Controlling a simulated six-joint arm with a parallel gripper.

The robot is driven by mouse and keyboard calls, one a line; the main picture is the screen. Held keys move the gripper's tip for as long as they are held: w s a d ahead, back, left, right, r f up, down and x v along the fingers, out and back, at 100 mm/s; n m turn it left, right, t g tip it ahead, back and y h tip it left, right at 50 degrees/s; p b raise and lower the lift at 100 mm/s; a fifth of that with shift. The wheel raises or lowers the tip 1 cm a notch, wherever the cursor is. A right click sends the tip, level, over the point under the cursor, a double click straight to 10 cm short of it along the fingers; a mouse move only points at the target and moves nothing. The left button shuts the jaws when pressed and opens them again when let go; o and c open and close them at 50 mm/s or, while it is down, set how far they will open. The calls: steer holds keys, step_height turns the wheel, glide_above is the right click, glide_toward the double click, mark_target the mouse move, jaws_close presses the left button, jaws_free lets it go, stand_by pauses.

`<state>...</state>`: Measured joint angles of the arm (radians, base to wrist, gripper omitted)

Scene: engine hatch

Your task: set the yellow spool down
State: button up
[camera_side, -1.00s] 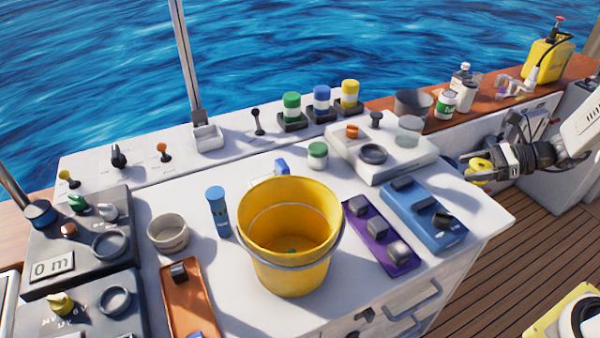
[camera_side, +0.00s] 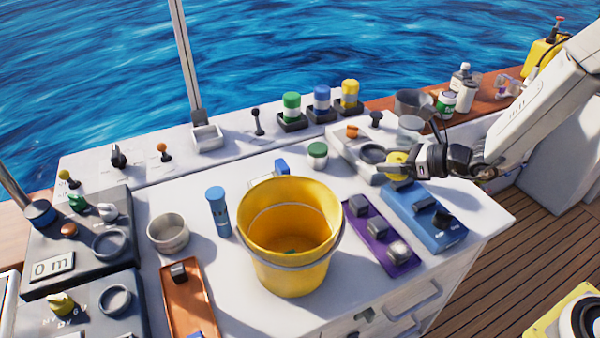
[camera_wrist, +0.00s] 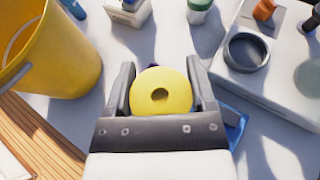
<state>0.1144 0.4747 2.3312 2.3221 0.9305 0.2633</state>
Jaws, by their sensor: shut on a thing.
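The yellow spool (camera_wrist: 174,89) is round with a dark centre hole. In the wrist view it sits between the two fingers of my gripper (camera_wrist: 163,90), which is shut on it. In the side view the spool (camera_side: 399,165) shows at the tip of my gripper (camera_side: 408,162), over the far end of the blue tray (camera_side: 425,217) and beside the white panel (camera_side: 350,150). It looks held above the surface; the exact height cannot be told.
A yellow bucket (camera_side: 290,270) stands mid-bench, left of my gripper. A purple tray (camera_side: 382,235) with dark blocks lies between bucket and blue tray. A green-lidded jar (camera_side: 317,155) stands behind the bucket. Bare white bench shows at the front right (camera_side: 480,215).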

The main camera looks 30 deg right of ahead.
steer(key=shift+a+f+m+t+h, duration=0.1)
steer(key=shift+a+m+t+h, duration=0.1)
steer(key=shift+a, duration=0.55)
steer(key=shift+a+f+m+t+h, duration=0.1)
steer(key=shift+a+m+h, duration=0.1)
steer(key=shift+a, duration=0.5)
glide_above(332, 184)
steer(key=s, duration=0.2)
steer(key=f, duration=0.8)
steer(key=shift+w+d+f, duration=0.15)
steer(key=shift+w+f, duration=0.05)
steer(key=shift+w, duration=0.05)
steer(key=shift+w+f, duration=0.45)
steer(key=shift+f, duration=0.05)
steer(key=shift+w+f, duration=0.25)
steer(key=shift+f, duration=1.55)
steer(key=shift+f, duration=0.15)
